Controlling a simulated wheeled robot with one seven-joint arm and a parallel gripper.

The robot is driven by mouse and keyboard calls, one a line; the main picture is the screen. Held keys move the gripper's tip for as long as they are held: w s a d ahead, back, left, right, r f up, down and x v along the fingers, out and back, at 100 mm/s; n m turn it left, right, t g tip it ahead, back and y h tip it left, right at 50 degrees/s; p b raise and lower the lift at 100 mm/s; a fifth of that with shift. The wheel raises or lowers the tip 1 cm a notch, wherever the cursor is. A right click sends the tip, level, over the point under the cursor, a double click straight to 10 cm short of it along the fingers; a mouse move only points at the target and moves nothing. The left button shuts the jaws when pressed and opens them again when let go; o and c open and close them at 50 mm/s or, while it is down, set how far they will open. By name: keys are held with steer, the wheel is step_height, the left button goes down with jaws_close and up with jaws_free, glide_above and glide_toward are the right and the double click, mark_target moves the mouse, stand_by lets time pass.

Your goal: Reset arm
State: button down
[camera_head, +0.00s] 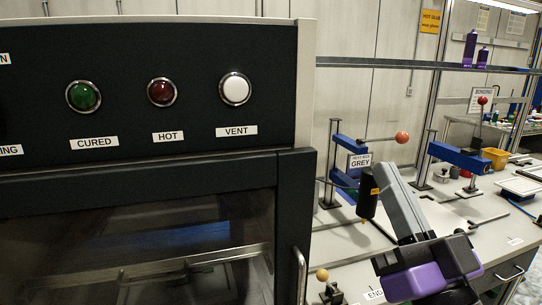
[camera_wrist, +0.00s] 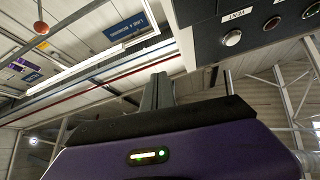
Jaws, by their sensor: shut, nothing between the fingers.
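My gripper (camera_head: 384,172) is at the right of the head view, above the workbench, with its purple and black body low and its grey fingers pointing up and to the left. In the wrist view the gripper (camera_wrist: 161,78) has its fingers together with nothing between them, pointing toward the ceiling and the upper wall. The rest of my arm is mostly out of view.
An oven with a dark panel (camera_head: 200,35) fills the left; its door handle (camera_head: 300,275) sticks out. A black tool (camera_head: 368,195) stands beside my fingers; contact is unclear. Blue clamp stands (camera_head: 458,156) are on the bench (camera_head: 450,212). A shelf (camera_head: 400,64) runs above.

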steer(key=s+d+f+m+g+h, duration=0.1)
steer(key=s+d+f+m+h, duration=0.3)
steer(key=f, duration=0.6)
steer(key=s+d+f+g+h, duration=0.1)
steer(key=s+f+h, duration=0.2)
steer(key=s+f, duration=0.45)
steer(key=s+f+n+g+y, duration=0.1)
steer(key=s+f+n+g, duration=0.2)
steer(key=s+f, duration=1.5)
steer(key=s+g, duration=0.3)
steer(key=g, duration=0.1)
steer(key=shift+f+g, duration=0.3)
steer(key=shift+s, duration=0.1)
